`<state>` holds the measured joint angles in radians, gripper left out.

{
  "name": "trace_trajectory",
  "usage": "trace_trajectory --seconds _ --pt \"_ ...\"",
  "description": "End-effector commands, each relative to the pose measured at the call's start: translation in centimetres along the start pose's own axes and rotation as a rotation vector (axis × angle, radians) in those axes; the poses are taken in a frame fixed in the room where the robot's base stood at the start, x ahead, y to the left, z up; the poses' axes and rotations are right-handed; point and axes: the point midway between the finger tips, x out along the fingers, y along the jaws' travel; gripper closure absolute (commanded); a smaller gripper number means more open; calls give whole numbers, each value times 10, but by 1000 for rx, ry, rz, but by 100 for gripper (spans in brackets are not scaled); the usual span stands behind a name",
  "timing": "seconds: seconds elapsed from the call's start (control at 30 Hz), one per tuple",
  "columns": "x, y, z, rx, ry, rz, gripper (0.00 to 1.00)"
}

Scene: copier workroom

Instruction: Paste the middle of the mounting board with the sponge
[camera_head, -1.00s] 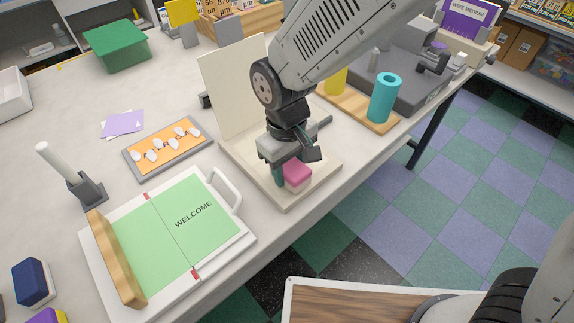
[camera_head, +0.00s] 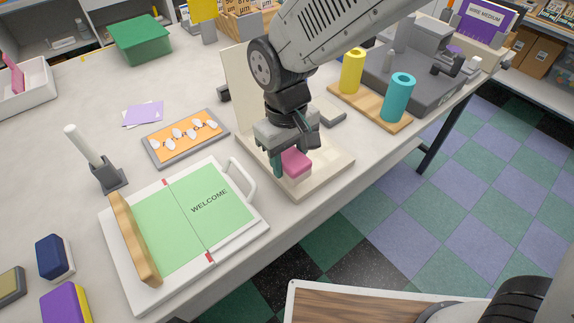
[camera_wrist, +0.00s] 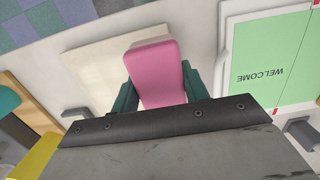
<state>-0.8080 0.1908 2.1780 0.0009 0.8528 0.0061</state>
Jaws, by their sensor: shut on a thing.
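My gripper (camera_head: 284,160) is shut on a pink sponge (camera_head: 297,162), which has a pale underside. The sponge (camera_wrist: 156,70) also shows between the dark green fingers in the wrist view. The mounting board (camera_head: 325,165) is a cream flat board on the table, with an upright cream panel (camera_head: 236,80) at its back. My gripper holds the sponge over the front part of the flat board. I cannot tell whether the sponge touches it. The board (camera_wrist: 88,58) shows behind the sponge in the wrist view. My gripper hides part of the board's middle.
A white board with a green WELCOME sheet (camera_head: 180,225) lies left of the mounting board. An orange tray with white pieces (camera_head: 185,138) is behind it. Yellow (camera_head: 352,70) and teal (camera_head: 399,98) cylinders stand on a wooden base at right. The table's front edge is close.

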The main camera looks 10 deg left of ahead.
Motion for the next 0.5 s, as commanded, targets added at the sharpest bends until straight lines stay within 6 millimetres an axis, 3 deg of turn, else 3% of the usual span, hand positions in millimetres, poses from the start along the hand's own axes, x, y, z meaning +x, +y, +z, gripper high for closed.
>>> trace_trajectory --seconds 0.5 --pt "-43 4 4 5 1 0 73"
